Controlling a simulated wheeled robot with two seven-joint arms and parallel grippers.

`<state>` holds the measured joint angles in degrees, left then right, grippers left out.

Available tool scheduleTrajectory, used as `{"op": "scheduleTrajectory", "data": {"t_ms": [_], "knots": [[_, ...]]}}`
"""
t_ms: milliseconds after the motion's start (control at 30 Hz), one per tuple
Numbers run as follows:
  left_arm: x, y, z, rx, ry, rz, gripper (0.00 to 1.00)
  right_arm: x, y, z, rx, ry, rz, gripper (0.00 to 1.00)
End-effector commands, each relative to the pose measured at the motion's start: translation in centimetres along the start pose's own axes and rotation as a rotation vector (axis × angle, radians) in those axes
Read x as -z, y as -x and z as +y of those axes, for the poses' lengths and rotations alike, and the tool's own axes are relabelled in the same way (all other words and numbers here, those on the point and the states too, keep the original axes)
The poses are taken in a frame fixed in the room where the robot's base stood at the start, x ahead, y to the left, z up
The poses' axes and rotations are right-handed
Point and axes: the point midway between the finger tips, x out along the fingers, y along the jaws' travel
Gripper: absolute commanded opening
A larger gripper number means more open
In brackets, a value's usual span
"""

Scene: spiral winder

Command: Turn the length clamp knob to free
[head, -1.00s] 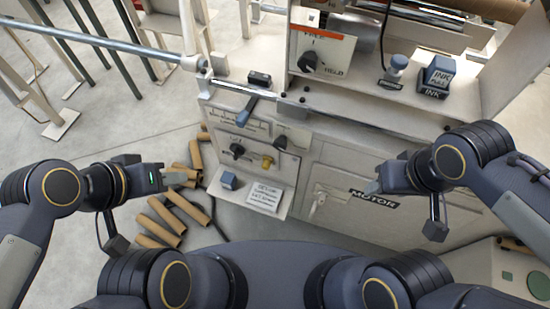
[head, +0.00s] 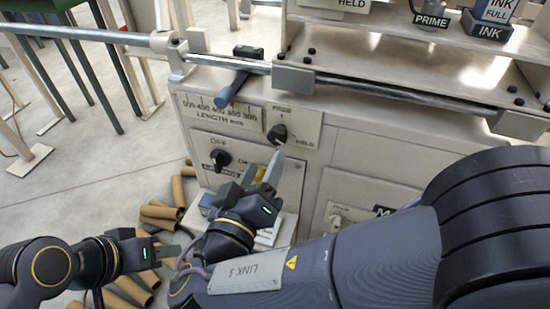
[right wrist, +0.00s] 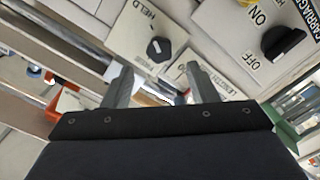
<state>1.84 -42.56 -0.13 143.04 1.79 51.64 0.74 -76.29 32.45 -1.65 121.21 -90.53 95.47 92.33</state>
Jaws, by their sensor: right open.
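The length clamp knob (head: 278,133) is a black round knob on a pale plate lettered HELD, right of the length scale on the machine's front. In the right wrist view the knob (right wrist: 158,49) lies just beyond the fingertips, between their lines, not held. I cannot tell for sure which way its pointer faces. My right gripper (head: 264,164) is open and empty, just below the knob in the head view; its two fingers also show in the right wrist view (right wrist: 160,70). My left gripper (head: 175,252) is low at the left, away from the machine; its jaw opening is unclear.
An OFF/ON knob (head: 220,158) sits below the length scale (head: 222,112). A blue-tipped handle (head: 226,95) hangs in front of the scale. A steel rail (head: 400,88) runs above the panel. Cardboard tubes (head: 160,215) lie on the floor at lower left.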

Motion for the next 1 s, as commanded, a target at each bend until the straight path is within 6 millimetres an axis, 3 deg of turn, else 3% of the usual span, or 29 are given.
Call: {"op": "scheduleTrajectory", "data": {"t_ms": [500, 867, 1000], "knots": [[-0.4, -0.8, -0.4, 0.0, 0.0, 0.0, 0.36, 0.1, -6.9, 0.0, -0.002, -0.003, 0.001, 0.53], [-0.4, -0.9, -0.4, 0.0, 0.0, 0.0, 0.36, 0.1, -7.7, 0.1, 0.0, -0.001, 0.003, 0.53], [-0.4, -0.9, -0.4, 0.0, 0.0, 0.0, 0.36, 0.1, -7.6, 0.1, 0.0, -0.001, 0.002, 0.37]]}}
